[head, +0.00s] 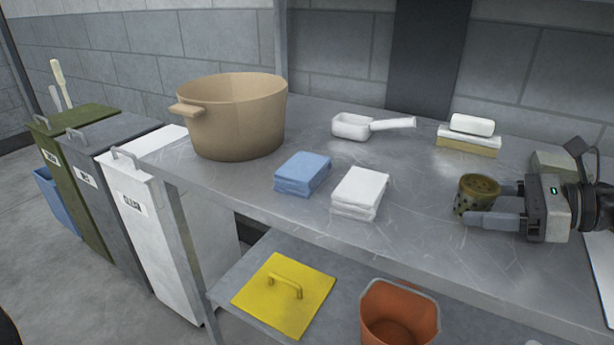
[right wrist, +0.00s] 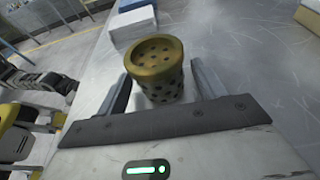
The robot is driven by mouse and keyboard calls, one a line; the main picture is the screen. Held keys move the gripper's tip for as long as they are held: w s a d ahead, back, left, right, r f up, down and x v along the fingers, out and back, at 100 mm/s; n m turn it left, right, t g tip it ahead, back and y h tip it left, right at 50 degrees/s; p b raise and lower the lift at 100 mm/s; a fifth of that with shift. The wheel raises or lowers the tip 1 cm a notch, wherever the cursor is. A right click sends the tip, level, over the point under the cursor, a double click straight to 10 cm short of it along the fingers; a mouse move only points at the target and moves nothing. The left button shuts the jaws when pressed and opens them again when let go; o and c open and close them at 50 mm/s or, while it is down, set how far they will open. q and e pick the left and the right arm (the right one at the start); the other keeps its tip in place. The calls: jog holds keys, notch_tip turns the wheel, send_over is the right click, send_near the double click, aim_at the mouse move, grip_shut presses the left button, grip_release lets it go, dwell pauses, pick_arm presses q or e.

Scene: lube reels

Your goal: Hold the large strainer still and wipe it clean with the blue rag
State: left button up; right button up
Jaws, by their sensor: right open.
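The strainer, a brown-olive cup with dark holes (head: 478,194), stands upright on the metal table at the right. It also shows in the right wrist view (right wrist: 158,70). My right gripper (head: 484,206) is open, with one finger on each side of the strainer; the wrist view (right wrist: 162,80) shows narrow gaps between fingers and strainer. The blue rag, a folded blue cloth stack (head: 302,173), lies near the table's middle, left of a white folded cloth stack (head: 360,192). My left gripper is not in view.
A large tan pot (head: 236,118) stands at the table's left end. A white scoop (head: 352,126) and a white block on a yellowish one (head: 469,142) lie towards the back. Below are a yellow lid (head: 283,300) and an orange bucket (head: 399,310). The table between the white cloths and strainer is clear.

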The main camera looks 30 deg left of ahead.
jog(key=shift+a+f, duration=0.1)
jog(key=shift+a, duration=0.2)
jog(key=shift+c, duration=0.3)
jog(key=c, duration=0.7)
jog(key=shift+o, duration=0.2)
